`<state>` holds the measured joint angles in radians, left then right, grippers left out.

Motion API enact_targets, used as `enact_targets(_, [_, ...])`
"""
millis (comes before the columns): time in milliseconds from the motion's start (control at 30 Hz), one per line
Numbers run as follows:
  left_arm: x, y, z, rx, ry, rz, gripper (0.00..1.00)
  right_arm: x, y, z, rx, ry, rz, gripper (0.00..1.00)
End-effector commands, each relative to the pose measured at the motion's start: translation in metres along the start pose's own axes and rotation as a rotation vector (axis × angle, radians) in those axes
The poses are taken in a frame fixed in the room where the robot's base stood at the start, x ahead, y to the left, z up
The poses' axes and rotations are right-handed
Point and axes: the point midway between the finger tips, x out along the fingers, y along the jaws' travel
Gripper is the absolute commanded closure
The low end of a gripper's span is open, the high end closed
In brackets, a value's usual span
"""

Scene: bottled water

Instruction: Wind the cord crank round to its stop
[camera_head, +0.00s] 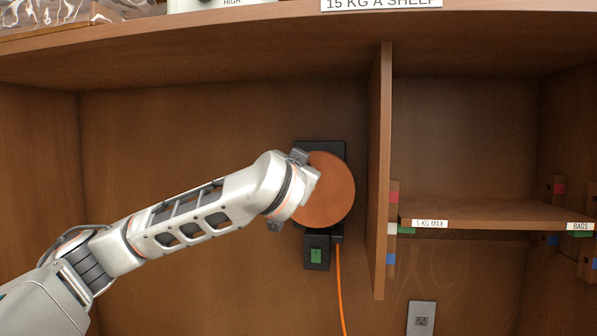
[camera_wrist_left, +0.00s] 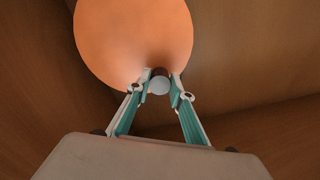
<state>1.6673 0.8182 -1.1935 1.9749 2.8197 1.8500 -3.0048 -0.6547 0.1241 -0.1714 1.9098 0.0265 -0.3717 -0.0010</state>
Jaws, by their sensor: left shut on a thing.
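The cord crank shows as an orange-brown round disc (camera_head: 333,190) in front of a black plate (camera_head: 322,147) on the back wall of the cabinet. An orange cord (camera_head: 341,290) hangs down below it. My left gripper (camera_head: 308,186) is at the left part of the disc, its fingers mostly hidden by my wrist. In the left wrist view the gripper (camera_wrist_left: 159,84) is shut on the crank's knob (camera_wrist_left: 160,85), a small grey-ended peg at the edge of the disc (camera_wrist_left: 135,35). My right gripper is not in view.
A small black box with a green switch (camera_head: 316,256) sits below the disc. A vertical divider (camera_head: 381,170) stands close to its right, with a labelled shelf (camera_head: 480,214) beyond. A wall socket (camera_head: 421,318) is lower right. The space left of the disc is open apart from my arm.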

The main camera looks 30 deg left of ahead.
Motion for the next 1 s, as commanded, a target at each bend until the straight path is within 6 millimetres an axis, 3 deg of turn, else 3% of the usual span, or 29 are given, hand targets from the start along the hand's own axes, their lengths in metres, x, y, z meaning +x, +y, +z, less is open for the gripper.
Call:
enact_targets(567, [0.0009,0.0019,0.0018,0.03,-0.008,0.001,1.0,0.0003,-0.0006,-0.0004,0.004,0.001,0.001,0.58])
enact_targets(600, [0.0009,0.002,0.0018,0.03,-0.007,0.001,0.68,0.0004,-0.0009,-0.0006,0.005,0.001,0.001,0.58])
enact_targets(633, [0.0009,0.002,0.0018,0.03,-0.007,0.001,0.62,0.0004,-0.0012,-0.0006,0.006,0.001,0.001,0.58])
enact_targets(1000, [-0.0014,0.0015,-0.0009,0.028,-0.001,0.001,0.62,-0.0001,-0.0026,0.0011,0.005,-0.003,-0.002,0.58])
